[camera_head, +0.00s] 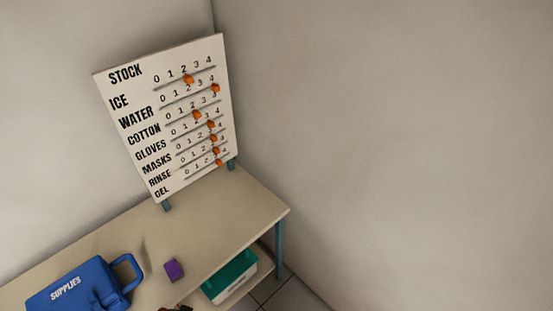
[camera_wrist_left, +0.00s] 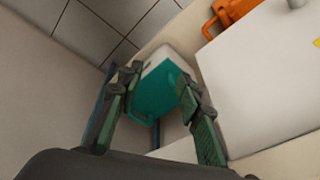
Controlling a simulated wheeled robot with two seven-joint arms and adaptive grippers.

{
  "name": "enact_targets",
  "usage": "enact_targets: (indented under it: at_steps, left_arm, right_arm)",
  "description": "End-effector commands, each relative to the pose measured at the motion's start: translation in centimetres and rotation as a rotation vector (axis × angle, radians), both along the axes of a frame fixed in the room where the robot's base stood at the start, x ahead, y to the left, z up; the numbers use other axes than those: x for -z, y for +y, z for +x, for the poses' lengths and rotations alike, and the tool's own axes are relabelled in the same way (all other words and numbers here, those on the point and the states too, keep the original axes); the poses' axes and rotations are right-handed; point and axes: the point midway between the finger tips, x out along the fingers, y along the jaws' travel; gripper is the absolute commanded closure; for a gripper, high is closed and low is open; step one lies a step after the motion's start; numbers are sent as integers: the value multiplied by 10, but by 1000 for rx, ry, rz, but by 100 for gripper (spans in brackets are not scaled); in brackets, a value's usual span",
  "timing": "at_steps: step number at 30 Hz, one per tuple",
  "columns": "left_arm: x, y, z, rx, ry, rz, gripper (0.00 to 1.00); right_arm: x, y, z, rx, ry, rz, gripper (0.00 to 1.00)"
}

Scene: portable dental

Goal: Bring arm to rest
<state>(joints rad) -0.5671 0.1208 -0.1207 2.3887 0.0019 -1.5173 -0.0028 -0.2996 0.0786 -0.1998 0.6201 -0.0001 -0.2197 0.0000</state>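My left gripper (camera_wrist_left: 158,80) shows in the left wrist view with its two green-padded fingers spread apart and nothing between the pads. Past the fingertips is a teal and white box (camera_wrist_left: 157,88), which seems to be beyond the fingers and not gripped. In the head view a teal and white box (camera_head: 232,278) sits on the lower shelf under the table. I see no clear gripper in the head view; a small dark reddish shape at its bottom edge is too cut off to identify. My right gripper is in neither view.
A white stock board (camera_head: 165,118) with orange sliders stands on the table (camera_head: 225,215) against the wall. A blue supplies case (camera_head: 75,288) and a purple block (camera_head: 174,270) are on the tabletop. An orange object (camera_wrist_left: 232,12) and a white panel (camera_wrist_left: 260,80) are close in the wrist view.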

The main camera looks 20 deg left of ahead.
Motion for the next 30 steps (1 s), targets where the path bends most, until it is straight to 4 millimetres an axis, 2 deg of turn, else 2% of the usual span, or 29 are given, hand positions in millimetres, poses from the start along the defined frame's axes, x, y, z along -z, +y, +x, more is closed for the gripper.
enact_targets:
  at_steps: [8, 11, 14, 15, 17, 21, 23, 27, 30]
  left_arm:
    - [89, -3, 7, 11, 34, -12, 67]
    - [132, -6, 3, 18, 52, -17, 67]
    - [183, -9, -6, 27, 72, -22, 67]
    - [205, -10, -12, 30, 80, -25, 67]
    - [236, -11, -23, 36, 93, -28, 67]
    - [303, -15, -59, 51, 123, -33, 67]
    - [328, -16, -77, 58, 137, -36, 67]
    - [379, -17, -128, 74, 167, -40, 67]
    - [404, -17, -165, 83, 185, -42, 67]
  right_arm:
    - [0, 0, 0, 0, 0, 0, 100]
    - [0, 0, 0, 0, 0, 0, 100]
    - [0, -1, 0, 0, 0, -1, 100]
    - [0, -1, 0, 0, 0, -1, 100]
    - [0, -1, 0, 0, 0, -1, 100]
    - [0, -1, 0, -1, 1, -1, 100]
    - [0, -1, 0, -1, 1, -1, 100]
    - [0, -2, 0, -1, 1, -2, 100]
    - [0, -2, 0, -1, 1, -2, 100]
